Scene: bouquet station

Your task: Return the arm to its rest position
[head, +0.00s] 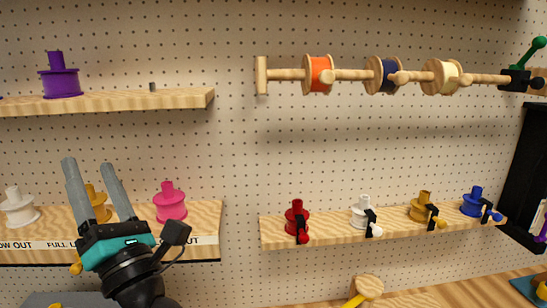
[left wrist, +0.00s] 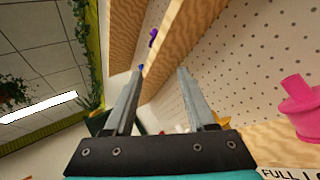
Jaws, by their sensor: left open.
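My left gripper (head: 88,163) is raised in front of the lower left shelf, pointing up, with its two grey fingers apart and nothing between them. In the left wrist view its fingers (left wrist: 160,75) are also spread and empty. Behind the fingers in the head view is a yellow spool (head: 98,203), partly hidden. A pink spool (head: 170,201) stands to the right of the gripper, and it also shows at the right edge of the left wrist view (left wrist: 300,108). My right gripper is not in view.
The lower left shelf (head: 207,217) also holds a white spool (head: 19,207). A purple spool (head: 59,75) stands on the upper shelf (head: 185,98). A wooden rod (head: 350,75) carries several ribbon spools. The right shelf (head: 333,226) holds several spools with black clips.

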